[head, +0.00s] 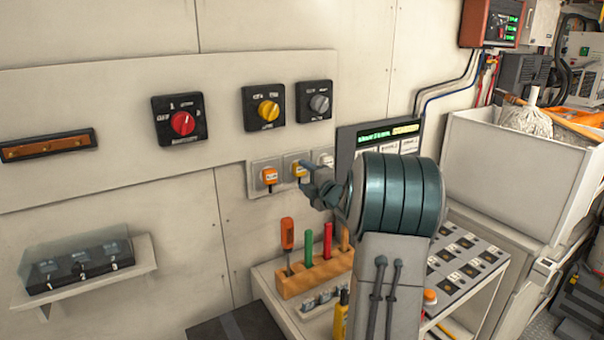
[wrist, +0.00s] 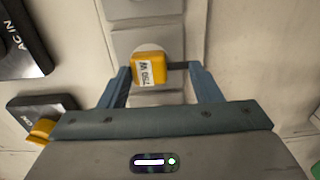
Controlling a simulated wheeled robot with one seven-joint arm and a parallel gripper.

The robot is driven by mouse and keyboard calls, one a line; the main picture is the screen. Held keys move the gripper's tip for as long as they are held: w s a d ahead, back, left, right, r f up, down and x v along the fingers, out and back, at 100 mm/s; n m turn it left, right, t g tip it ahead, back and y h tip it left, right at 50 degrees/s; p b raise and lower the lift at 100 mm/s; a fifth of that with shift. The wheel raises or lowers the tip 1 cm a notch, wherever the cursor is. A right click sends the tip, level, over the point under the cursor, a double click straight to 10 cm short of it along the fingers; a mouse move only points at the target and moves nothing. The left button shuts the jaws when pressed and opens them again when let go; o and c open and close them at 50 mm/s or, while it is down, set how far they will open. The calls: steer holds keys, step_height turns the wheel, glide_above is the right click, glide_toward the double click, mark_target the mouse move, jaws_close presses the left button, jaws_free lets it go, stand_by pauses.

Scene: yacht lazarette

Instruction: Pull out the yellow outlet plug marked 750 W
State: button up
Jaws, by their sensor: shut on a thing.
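The yellow plug marked 750 W (wrist: 149,70) is between the fingers of my gripper (wrist: 160,72) in the wrist view, its label facing the camera. It lies in front of a pale outlet plate (wrist: 148,14); I cannot tell how far it sits in the socket. In the head view the yellow plug (head: 299,168) is at the middle outlet of a row on the wall, and my gripper (head: 308,178) reaches it from the right, its fingers partly hidden by my wrist. My gripper is shut on this plug. An orange plug (head: 269,177) sits in the outlet to the left.
Above the outlets are rotary switches with red (head: 183,123), yellow (head: 268,110) and grey (head: 320,103) knobs. Below stands a wooden tool block (head: 312,278) with upright handles. A display panel (head: 385,134) is close behind my wrist. A white bin (head: 510,165) stands right.

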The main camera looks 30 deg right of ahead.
steer(key=shift+s+a+r, duration=0.1)
steer(key=shift+a+r, duration=0.2)
steer(key=shift+r, duration=0.05)
jaws_close()
steer(key=shift+s+a, duration=0.15)
steer(key=shift+s, duration=0.35)
steer(key=shift+s+d+f+b, duration=0.15)
steer(key=shift+s+d+b, duration=0.25)
steer(key=shift+s, duration=1.3)
